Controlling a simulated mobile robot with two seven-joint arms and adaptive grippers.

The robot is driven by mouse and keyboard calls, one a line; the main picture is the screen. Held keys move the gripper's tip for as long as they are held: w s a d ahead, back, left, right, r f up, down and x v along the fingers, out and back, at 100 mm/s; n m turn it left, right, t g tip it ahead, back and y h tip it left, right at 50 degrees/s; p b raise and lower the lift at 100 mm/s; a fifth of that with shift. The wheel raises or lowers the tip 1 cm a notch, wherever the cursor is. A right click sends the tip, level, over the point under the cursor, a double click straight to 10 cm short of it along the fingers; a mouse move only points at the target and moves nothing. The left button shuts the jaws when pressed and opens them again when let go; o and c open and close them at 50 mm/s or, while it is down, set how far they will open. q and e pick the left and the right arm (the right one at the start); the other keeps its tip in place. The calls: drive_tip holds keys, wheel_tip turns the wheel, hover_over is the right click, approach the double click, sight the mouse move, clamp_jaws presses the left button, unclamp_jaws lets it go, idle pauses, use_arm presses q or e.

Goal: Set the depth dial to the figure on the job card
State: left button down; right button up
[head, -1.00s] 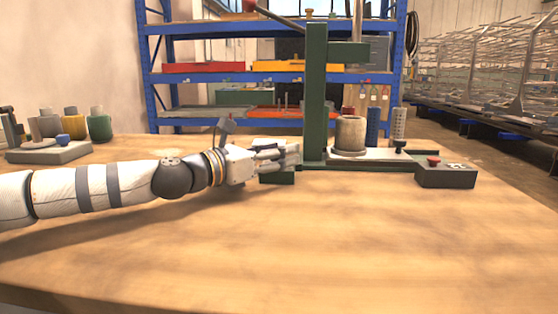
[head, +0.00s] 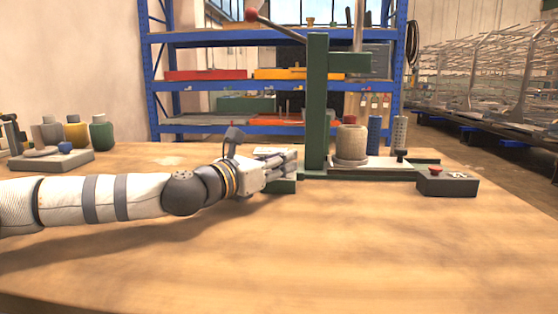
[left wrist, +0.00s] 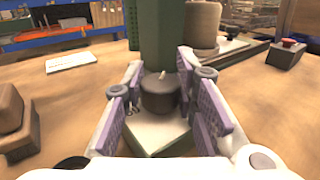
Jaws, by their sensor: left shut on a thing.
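The depth dial (left wrist: 160,93) is a dark round knob with a pale pointer mark on top, on a pale plate (left wrist: 155,138) at the foot of the green press column (head: 317,105). My left gripper (head: 290,163) is shut on the dial; in the left wrist view its purple-padded fingers (left wrist: 163,98) stand on either side of it. In the head view the hand hides the dial. A white card (left wrist: 70,62) with faint print, perhaps the job card, lies on the table left of the column; its figure is too small to read. My right gripper is out of view.
The press base holds a beige cylinder (head: 351,142). A control box (head: 447,183) with a red button sits to its right. A grey tray (head: 50,161) with bottles behind it stands at the left. The front of the wooden table (head: 340,250) is clear.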

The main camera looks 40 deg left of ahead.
use_arm(q)
drive_tip(key=n+y+b, duration=0.1)
drive_tip(key=n+y, duration=0.1)
drive_tip(key=y, duration=0.2)
drive_tip(key=n+g+y, duration=0.1)
drive_tip(key=n+y, duration=0.2)
drive_tip(key=y, duration=0.1)
drive_tip(key=shift+d+f+b, duration=0.15)
drive_tip(key=shift+d+b, duration=0.05)
drive_tip(key=shift+b, duration=0.15)
drive_tip(key=shift+a+n+g+y+b, duration=0.1)
drive_tip(key=shift+n+g+y+b, duration=0.15)
drive_tip(key=shift+n+g+y, duration=1.1)
drive_tip(key=shift+n+g+y+b, duration=0.25)
drive_tip(key=shift+n+g+y, duration=0.65)
drive_tip(key=shift+y, duration=0.75)
drive_tip(key=shift+n, duration=0.25)
drive_tip(key=c, duration=1.3)
unclamp_jaws()
drive_tip(key=v, duration=1.2)
drive_tip(key=shift+w, duration=0.1)
